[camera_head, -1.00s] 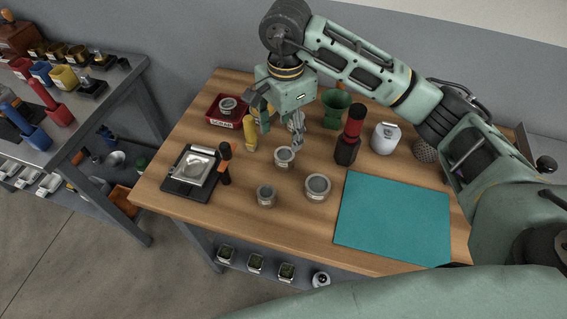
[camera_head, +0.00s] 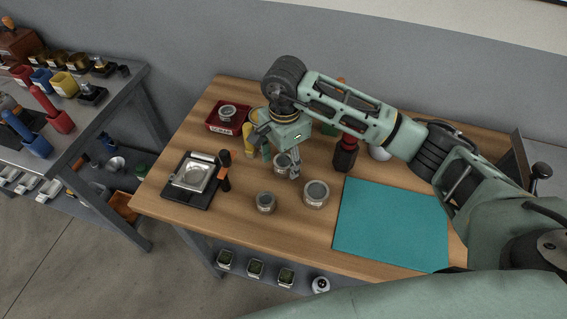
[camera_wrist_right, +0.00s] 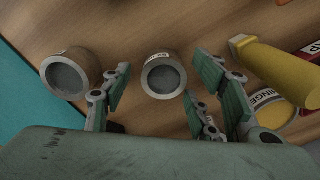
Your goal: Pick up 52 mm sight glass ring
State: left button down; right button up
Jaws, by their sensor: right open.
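The larger ring (camera_wrist_right: 70,73) is left of the fingers. My left gripper is not in view.
A red tray (camera_head: 213,124) holds another round part (camera_head: 227,112). A yellow-handled tool (camera_head: 246,132), a scale (camera_head: 192,177), an orange-and-black tool (camera_head: 224,170) and a red-and-black bottle (camera_head: 346,155) stand nearby. The teal mat (camera_head: 391,223) is bare.

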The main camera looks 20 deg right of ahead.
jog(key=shift+c, duration=0.5)
jog(key=c, duration=1.1)
